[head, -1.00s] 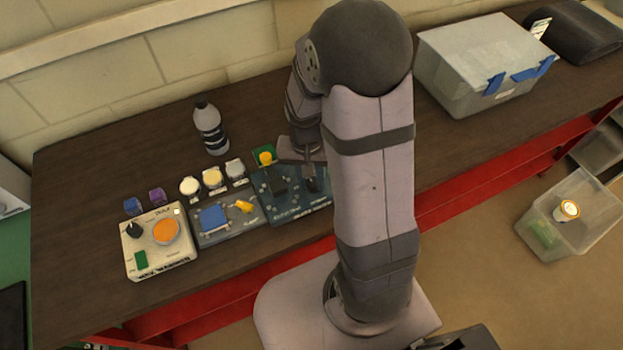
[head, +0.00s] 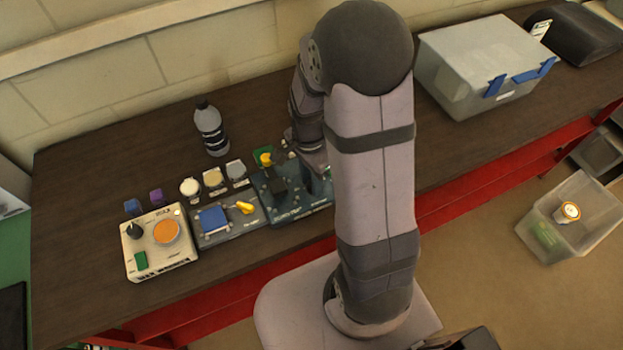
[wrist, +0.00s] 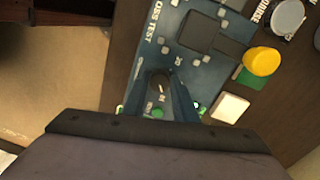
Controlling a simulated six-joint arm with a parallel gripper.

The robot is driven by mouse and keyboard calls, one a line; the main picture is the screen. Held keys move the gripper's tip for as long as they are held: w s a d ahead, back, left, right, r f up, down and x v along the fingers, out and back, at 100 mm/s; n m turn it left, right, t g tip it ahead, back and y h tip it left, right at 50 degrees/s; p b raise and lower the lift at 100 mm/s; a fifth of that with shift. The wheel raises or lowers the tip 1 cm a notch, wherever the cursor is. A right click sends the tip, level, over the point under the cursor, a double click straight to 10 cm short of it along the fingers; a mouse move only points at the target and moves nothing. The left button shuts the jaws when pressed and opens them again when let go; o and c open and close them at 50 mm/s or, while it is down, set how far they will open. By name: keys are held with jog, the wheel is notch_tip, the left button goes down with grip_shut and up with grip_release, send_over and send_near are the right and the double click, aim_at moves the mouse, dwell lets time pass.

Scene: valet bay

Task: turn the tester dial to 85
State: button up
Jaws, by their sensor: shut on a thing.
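The tester is a blue-teal panel (head: 268,207) lying on the bench, left of my arm in the head view. In the wrist view the tester panel (wrist: 206,64) shows white lettering with "TEST" legible. Its dark round dial (wrist: 159,81) sits between my fingers, with a small light pointer mark on it. The scale numbers by the dial are too small to read surely. My gripper (wrist: 160,93) is shut on the dial, a finger on either side. In the head view my arm hides the dial and fingertips.
A yellow button on a green base (head: 265,158) stands behind the tester. A tray (head: 240,226) with blue and yellow parts and a white box (head: 151,263) with an orange disc stand left. Several small jars (head: 212,178) and a bottle (head: 211,130) are behind. A grey bin (head: 470,90) stands right.

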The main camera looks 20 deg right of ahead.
jog(key=shift+w+m, duration=0.1)
jog(key=shift+m, duration=0.3)
jog(key=o, duration=1)
jog(key=shift+o, duration=0.2)
jog(key=shift+r, duration=0.1)
jog(key=shift+w+r+b, duration=0.15)
jog(key=shift+r+b, duration=0.7)
jog(key=shift+r, duration=2.8)
